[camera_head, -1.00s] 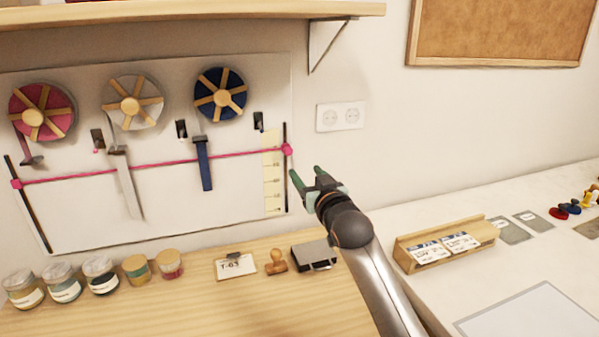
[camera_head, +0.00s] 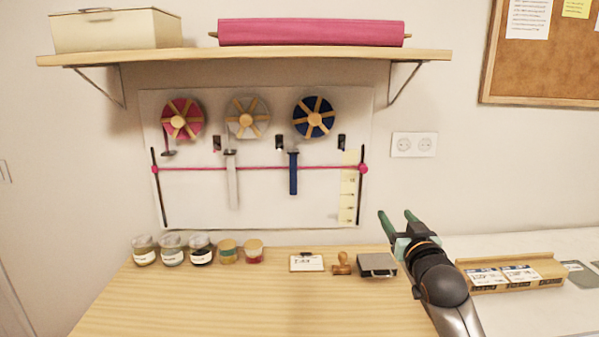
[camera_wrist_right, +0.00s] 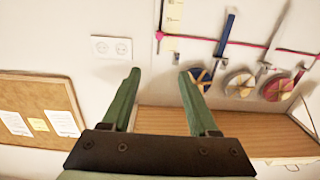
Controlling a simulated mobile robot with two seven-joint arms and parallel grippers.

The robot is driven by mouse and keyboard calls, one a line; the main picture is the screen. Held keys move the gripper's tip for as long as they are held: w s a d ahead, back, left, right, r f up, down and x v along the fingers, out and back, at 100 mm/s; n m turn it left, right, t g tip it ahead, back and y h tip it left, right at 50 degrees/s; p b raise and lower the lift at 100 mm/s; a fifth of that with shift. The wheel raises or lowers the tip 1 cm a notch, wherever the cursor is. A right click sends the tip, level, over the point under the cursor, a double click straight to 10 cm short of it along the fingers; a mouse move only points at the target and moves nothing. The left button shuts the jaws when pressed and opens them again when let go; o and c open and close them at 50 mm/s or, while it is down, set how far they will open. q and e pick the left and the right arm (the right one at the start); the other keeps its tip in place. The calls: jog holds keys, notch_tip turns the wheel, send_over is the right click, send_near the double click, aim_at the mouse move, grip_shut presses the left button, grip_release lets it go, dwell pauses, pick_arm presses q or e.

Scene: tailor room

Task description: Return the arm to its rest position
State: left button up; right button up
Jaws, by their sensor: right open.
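My right gripper (camera_head: 398,222) is raised at the right end of the wooden table, its green fingers apart with nothing between them. My right arm comes in from the lower right in the head view. The gripper is beside the grey box (camera_head: 377,265) and the card tray (camera_head: 510,272) in the picture; how far above them I cannot tell. My left gripper is not in view.
On the wooden table (camera_head: 250,305) stand several jars (camera_head: 172,250), a card (camera_head: 306,262) and a wooden stamp (camera_head: 342,264). Ribbon reels (camera_head: 247,118) hang on the wall panel under the shelf (camera_head: 250,57). The table's front middle is clear.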

jog(key=s+a+f+g, duration=0.1)
jog(key=s+f+g, duration=0.1)
jog(key=s+f, duration=0.5)
jog(key=s+f+n+g+y, duration=0.1)
jog(key=s+f, duration=0.1)
jog(key=f, duration=0.9)
jog(key=s+a+f+g, duration=0.1)
jog(key=s+f+g, duration=0.1)
jog(key=s+f, duration=0.5)
jog(key=s+a+f+g, duration=0.1)
jog(key=s+f+g, duration=0.1)
jog(key=s+f, duration=0.6)
jog(key=s+a+f+g, duration=0.1)
jog(key=s+f, duration=0.8)
jog(key=s, duration=0.5)
jog(key=shift+s+n+g+y, duration=0.3)
jog(key=shift+g+y, duration=0.1)
